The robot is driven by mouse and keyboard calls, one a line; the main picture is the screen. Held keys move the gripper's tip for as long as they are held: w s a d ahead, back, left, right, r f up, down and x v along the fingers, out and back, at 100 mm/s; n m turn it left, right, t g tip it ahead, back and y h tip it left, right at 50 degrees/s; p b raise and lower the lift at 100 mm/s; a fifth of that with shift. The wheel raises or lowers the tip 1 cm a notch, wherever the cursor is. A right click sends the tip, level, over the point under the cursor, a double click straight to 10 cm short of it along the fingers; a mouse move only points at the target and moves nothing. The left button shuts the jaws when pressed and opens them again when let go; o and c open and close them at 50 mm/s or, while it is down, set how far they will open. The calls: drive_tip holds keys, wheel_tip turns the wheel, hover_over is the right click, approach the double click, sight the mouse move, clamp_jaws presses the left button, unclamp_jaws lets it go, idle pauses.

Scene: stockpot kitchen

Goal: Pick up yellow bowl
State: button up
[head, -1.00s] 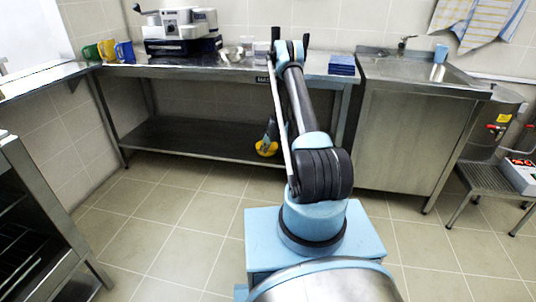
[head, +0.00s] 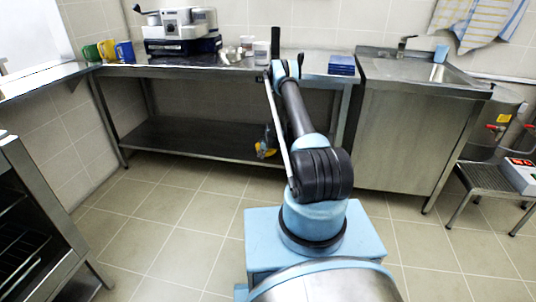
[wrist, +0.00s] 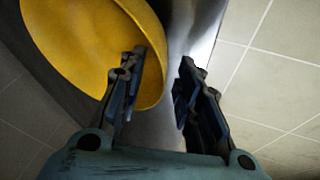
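The yellow bowl (wrist: 85,40) fills the upper left of the wrist view, its rim curving down beside my fingers. My gripper (wrist: 162,57) is open with nothing held between its fingers. The left finger overlaps the bowl near its rim, and the right finger is outside the rim, apart from it. I cannot tell whether the left finger touches the bowl. In the head view the bowl (head: 267,152) is a small yellow patch at the lower shelf's right part, partly hidden by my gripper and arm.
The lower shelf (head: 190,137) is otherwise clear to the left. The steel table (head: 185,69) above it carries a machine (head: 180,30), coloured mugs (head: 107,50) and blue items (head: 342,64). A sink cabinet (head: 415,135) stands to the right. The tiled floor in front is open.

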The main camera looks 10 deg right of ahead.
clamp_jaws()
idle(0.3)
